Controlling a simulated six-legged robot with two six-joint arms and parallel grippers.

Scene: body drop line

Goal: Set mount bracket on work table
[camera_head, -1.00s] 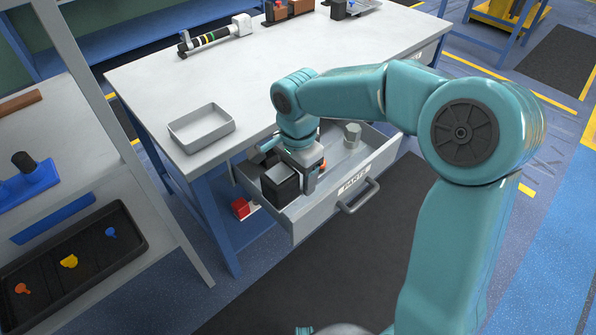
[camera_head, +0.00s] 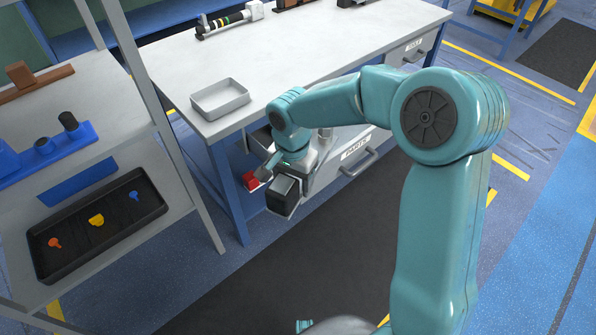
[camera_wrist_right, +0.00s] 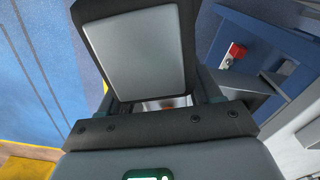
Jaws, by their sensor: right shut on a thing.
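My right gripper (camera_head: 290,172) is shut on a dark block-like part with a grey face (camera_head: 284,196), probably the mount bracket. It holds the part in the air in front of the work table (camera_head: 300,62), below the level of the tabletop and beside the open drawer (camera_head: 357,149). In the right wrist view the part's flat grey face and dark rim (camera_wrist_right: 140,50) fill the space ahead of the fingers. The gripper hides some of the part in the head view. My left gripper is not in view.
A grey tray (camera_head: 220,99) stands on the table's near left corner. A striped rod-like tool (camera_head: 228,20) lies at the back. The tabletop between is clear. A shelf rack (camera_head: 180,185) with a black tray (camera_head: 98,220) stands at left. A red item (camera_head: 250,180) is under the table.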

